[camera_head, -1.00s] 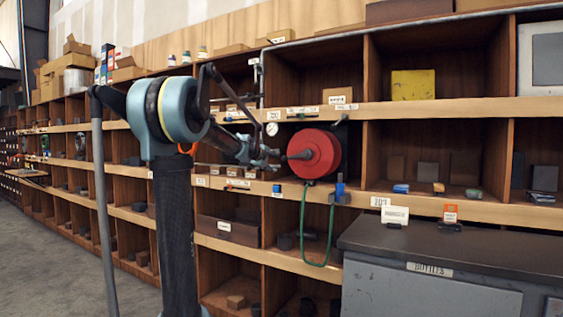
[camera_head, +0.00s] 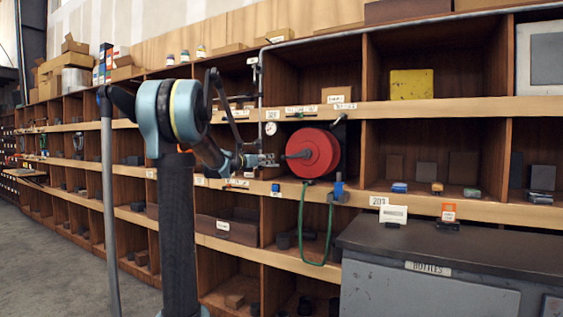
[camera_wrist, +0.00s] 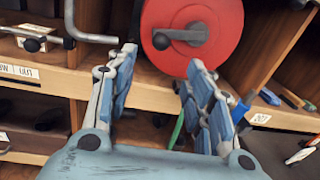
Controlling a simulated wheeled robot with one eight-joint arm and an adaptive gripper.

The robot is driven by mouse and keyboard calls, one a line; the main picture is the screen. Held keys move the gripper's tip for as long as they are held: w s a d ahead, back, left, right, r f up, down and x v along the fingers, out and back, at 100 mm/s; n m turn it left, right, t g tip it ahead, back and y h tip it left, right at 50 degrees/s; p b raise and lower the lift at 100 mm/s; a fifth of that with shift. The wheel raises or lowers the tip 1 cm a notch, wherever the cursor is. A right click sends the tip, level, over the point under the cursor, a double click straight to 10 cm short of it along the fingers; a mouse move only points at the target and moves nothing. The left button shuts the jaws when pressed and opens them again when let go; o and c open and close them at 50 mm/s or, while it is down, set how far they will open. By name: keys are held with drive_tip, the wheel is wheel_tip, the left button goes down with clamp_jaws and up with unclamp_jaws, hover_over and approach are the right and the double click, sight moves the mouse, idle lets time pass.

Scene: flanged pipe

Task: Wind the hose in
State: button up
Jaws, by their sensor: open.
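The red hose reel (camera_head: 314,153) is mounted at the front of the shelving in the head view, with a dark crank handle (camera_head: 298,155) on its face. A green hose (camera_head: 302,222) hangs from it in a loop below, rising to a blue fitting (camera_head: 338,190) on the shelf ledge. My gripper (camera_head: 272,160) is just left of the crank handle. In the wrist view the reel (camera_wrist: 222,22) and its crank (camera_wrist: 182,36) lie beyond the fingertips of my gripper (camera_wrist: 162,62). The blue-padded fingers are spread apart with nothing between them.
Wooden shelving with ledges runs behind the reel. A pressure gauge (camera_head: 270,128) and pipework stand left of it. A grey cabinet (camera_head: 430,270) stands at the lower right. Bent metal rods (camera_wrist: 60,36) show at upper left in the wrist view. Floor (camera_head: 60,260) is clear at left.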

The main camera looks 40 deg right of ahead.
sight(281, 158)
drive_tip(key=x, duration=1.5)
drive_tip(key=shift+f, duration=0.1)
clamp_jaws()
